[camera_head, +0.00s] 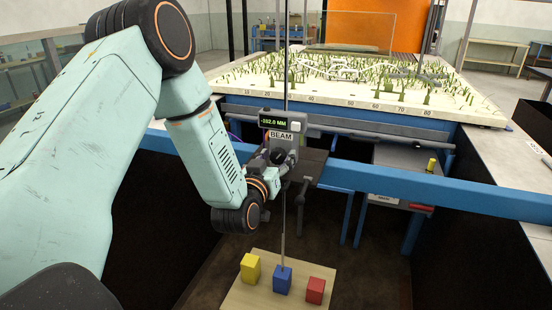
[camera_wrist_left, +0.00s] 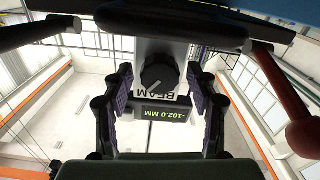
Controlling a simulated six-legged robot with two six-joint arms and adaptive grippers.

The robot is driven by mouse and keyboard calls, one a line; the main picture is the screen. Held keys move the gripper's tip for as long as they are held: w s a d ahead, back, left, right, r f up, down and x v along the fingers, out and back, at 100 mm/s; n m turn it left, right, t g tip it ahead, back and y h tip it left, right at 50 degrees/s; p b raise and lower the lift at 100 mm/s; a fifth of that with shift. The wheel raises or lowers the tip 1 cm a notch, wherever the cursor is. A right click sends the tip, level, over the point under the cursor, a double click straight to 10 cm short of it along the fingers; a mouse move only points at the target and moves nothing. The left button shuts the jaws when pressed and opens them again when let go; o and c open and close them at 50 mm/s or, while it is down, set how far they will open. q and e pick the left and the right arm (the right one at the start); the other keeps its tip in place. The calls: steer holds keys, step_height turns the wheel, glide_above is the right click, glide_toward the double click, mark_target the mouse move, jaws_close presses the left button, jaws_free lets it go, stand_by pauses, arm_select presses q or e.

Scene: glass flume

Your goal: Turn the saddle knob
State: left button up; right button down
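In the wrist view, the box's BEAM label and lit readout (camera_wrist_left: 162,115) appear upside down; the readout looks like -102.0 MM. My left gripper (camera_wrist_left: 160,88) has its two purple-padded fingers apart, one on each side of the knob, with visible gaps. In the head view my left gripper (camera_head: 268,159) is close in front of the box, just below the label; it hides part of the knob area. My right gripper is not in view.
A thin vertical rod (camera_head: 283,225) reaches down toward a board (camera_head: 245,297) with yellow (camera_head: 250,267), blue (camera_head: 282,280) and red (camera_head: 315,290) blocks. A planted sand bed (camera_head: 460,115) lies behind.

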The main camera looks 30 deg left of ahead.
arm_select(q)
steer(key=c, duration=1)
steer(key=shift+c, duration=0.4)
steer(key=o, duration=1.2)
steer(key=shift+s, duration=0.1)
steer(key=v, duration=1.1)
steer(key=shift+s+d, duration=0.2)
steer(key=shift+s, duration=0.2)
